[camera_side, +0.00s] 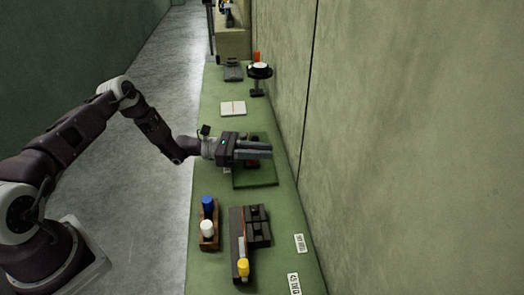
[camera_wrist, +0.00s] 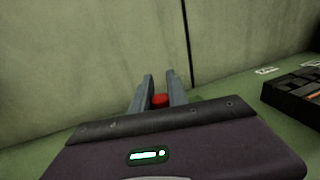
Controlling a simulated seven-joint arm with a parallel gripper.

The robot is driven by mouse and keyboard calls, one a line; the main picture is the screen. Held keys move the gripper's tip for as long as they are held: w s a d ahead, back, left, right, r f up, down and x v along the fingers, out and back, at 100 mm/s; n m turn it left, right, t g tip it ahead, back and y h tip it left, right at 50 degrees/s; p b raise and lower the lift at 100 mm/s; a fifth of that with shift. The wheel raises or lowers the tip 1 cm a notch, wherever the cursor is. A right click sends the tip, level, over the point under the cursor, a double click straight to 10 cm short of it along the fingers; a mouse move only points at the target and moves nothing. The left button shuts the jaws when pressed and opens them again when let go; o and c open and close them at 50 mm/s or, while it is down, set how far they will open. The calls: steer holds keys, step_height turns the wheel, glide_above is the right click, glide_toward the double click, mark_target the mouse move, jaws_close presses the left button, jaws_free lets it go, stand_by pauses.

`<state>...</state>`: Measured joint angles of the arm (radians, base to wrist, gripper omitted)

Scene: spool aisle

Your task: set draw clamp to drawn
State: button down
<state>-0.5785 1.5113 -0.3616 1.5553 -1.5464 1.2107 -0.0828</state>
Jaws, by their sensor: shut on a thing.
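My gripper (camera_side: 268,152) reaches in from the left over a dark green plate (camera_side: 262,180) on the bench. A small red part (camera_side: 252,165) shows just under its fingers in the side view. In the wrist view the red part (camera_wrist: 160,101) sits between the two grey fingers of my gripper (camera_wrist: 160,88), which are shut on it. It looks like the handle of the draw clamp. The rest of the clamp is hidden behind my gripper, so I cannot tell its setting.
Nearer on the green bench (camera_side: 215,105) are a wooden rack (camera_side: 208,238) with blue and white bottles, a black fixture (camera_side: 257,226) with a yellow-tipped tool (camera_side: 243,268), and label cards (camera_side: 299,243). Beyond are a white pad (camera_side: 233,108) and a black stand (camera_side: 258,75). The wall (camera_side: 400,120) bounds the right.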

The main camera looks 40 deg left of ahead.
stand_by(0.8)
steer(key=s+d, duration=0.4)
steer(key=shift+s+d, duration=0.3)
steer(key=c, duration=1.3)
jaws_free()
glide_above(240, 179)
steer(key=shift+d, duration=0.1)
